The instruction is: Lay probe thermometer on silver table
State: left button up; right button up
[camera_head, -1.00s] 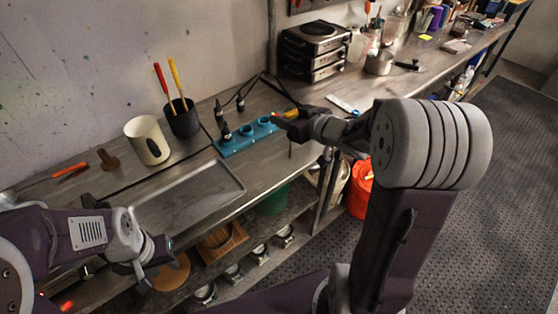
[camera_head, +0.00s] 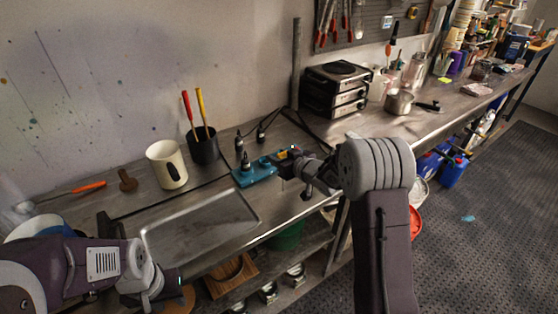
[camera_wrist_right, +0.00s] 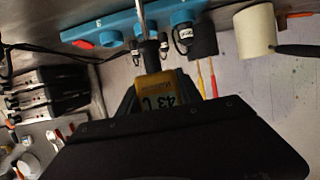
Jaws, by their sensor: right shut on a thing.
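The probe thermometer (camera_wrist_right: 166,88) shows in the right wrist view as a yellow body with a "43 C" display and a thin metal stem. My right gripper (camera_head: 284,162) is shut on its body, beside the right end of the blue rack (camera_head: 254,176). In the wrist view the stem passes in front of the rack (camera_wrist_right: 112,30); I cannot tell whether it touches. The silver table (camera_head: 222,268) is the grey metal bench, with a shallow metal tray (camera_head: 200,226) on it. My left gripper (camera_head: 172,288) is near the bench's front edge; its jaws are unclear.
A cream mug (camera_head: 167,165) and a black cup (camera_head: 203,147) with red- and yellow-handled tools stand behind the tray. Dark probes with cables stand at the rack. Stacked hot plates (camera_head: 335,90) stand further right. Bare bench lies right of the tray.

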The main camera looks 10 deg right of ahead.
jog(key=shift+a+f, duration=0.1)
jog(key=shift+f, duration=0.3)
jog(key=shift+f, duration=0.15)
jog(key=o, duration=1.4)
jog(key=shift+c, duration=0.2)
